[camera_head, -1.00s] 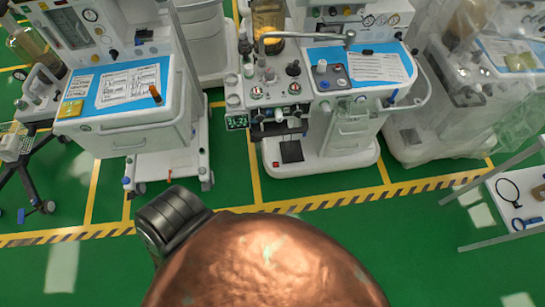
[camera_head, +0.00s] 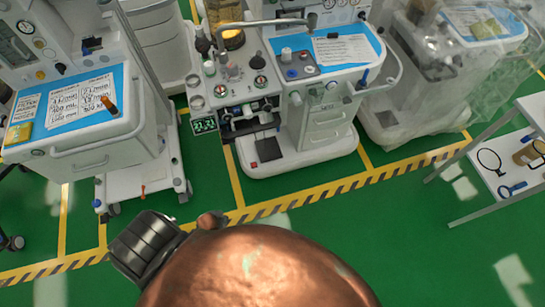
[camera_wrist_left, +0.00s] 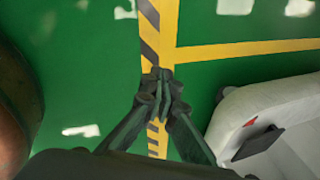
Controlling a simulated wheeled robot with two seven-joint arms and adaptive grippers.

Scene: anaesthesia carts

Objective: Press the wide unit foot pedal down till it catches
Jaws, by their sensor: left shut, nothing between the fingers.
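The wide unit (camera_head: 332,118) is a white anaesthesia cart with a blue top, standing at the centre back of the head view. Its foot pedal, a black plate (camera_head: 268,149), is at the left front of its low base, close to a small red mark. In the left wrist view the black pedal (camera_wrist_left: 258,142) is at the lower right, on the white base. My left gripper (camera_wrist_left: 163,78) is shut and empty over the yellow-black floor stripe, left of the pedal and apart from it. My right gripper is not in view.
Another white cart (camera_head: 85,142) stands at the left, with a low wheeled base. A plastic-covered cart (camera_head: 425,95) stands at the right. A white table (camera_head: 520,150) with small items is at the far right. The green floor (camera_head: 420,240) in front is largely clear.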

